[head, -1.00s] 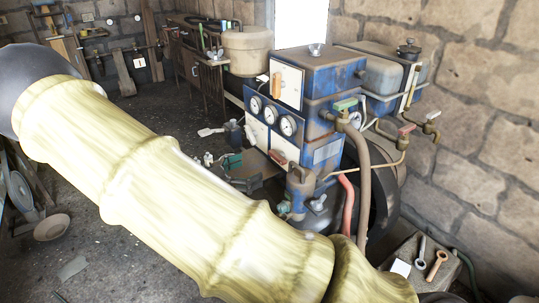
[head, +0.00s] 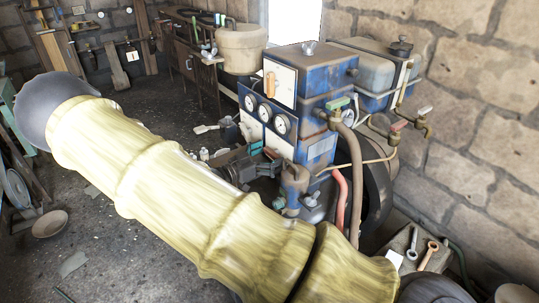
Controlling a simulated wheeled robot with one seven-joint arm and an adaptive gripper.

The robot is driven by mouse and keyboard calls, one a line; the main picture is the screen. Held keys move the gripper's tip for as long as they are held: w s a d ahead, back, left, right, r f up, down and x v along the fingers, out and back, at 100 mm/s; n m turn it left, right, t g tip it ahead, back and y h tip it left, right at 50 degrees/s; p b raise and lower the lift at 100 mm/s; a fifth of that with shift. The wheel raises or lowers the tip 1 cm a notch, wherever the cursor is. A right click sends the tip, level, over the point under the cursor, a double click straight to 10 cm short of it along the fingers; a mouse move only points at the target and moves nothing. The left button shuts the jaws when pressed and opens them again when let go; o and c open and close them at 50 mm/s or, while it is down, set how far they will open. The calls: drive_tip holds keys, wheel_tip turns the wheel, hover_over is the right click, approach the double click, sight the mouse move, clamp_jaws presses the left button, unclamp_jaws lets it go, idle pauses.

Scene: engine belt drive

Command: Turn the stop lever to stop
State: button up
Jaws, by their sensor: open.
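The blue engine unit (head: 330,80) stands by the stone wall. A short orange handle (head: 270,84) stands upright on its white front plate, above three round gauges (head: 265,113). A small reddish piece (head: 271,153) shows lower on its front. No label is readable, so I cannot tell which of these is the stop lever. My gripper (head: 262,166), dark and small, is low in front of the engine, beside the reddish piece and well below the orange handle. It looks open and empty; contact cannot be told. My pale-sleeved arm hides part of the area below.
Valves with green (head: 339,103), red (head: 398,125) and white (head: 425,110) handles stick out on the engine's right. A red hose (head: 341,195) and a dark wheel (head: 376,190) are below. Wrenches (head: 428,256) lie at lower right.

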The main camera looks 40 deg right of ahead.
drive_tip(key=shift+c, duration=0.3)
drive_tip(key=c, duration=1)
drive_tip(key=shift+n, duration=0.3)
drive_tip(key=n, duration=0.3)
drive_tip(key=shift+n, duration=0.3)
drive_tip(key=n+p, duration=0.1)
drive_tip(key=n, duration=0.3)
drive_tip(key=shift+r+n+p, duration=0.1)
drive_tip(key=shift+n+p, duration=0.2)
drive_tip(key=n+p, duration=0.1)
drive_tip(key=n, duration=0.3)
drive_tip(key=shift+n+p, duration=0.3)
drive_tip(key=n+p, duration=0.1)
drive_tip(key=n, duration=0.3)
drive_tip(key=shift+w, duration=0.1)
drive_tip(key=shift+n+p, duration=0.3)
drive_tip(key=shift+n, duration=0.1)
